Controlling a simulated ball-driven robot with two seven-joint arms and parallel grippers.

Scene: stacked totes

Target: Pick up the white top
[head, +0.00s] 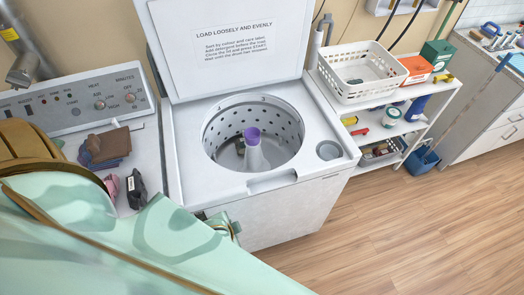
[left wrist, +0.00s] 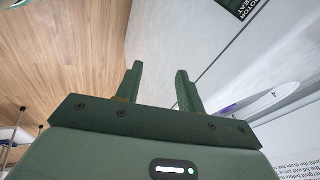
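I see no white top in either view. The white washer (head: 300,190) stands with its lid open in the head view. Its drum (head: 228,113) holds a pale agitator with a purple cap (head: 252,135), and I make out no cloth in it. My left gripper (left wrist: 158,68) shows in the left wrist view with its two fingers apart and nothing between them. In the head view it is mostly hidden behind my arm, near the washer's front left edge. My right gripper is not in view.
Brown and dark clothes (head: 106,147), a pink item (head: 112,186) and a dark grey item (head: 136,188) lie on the machine at left. A white basket (head: 375,92) tops the shelf rack at right, with a blue bucket (head: 422,158) beside it. The wooden floor (head: 400,235) in front is clear.

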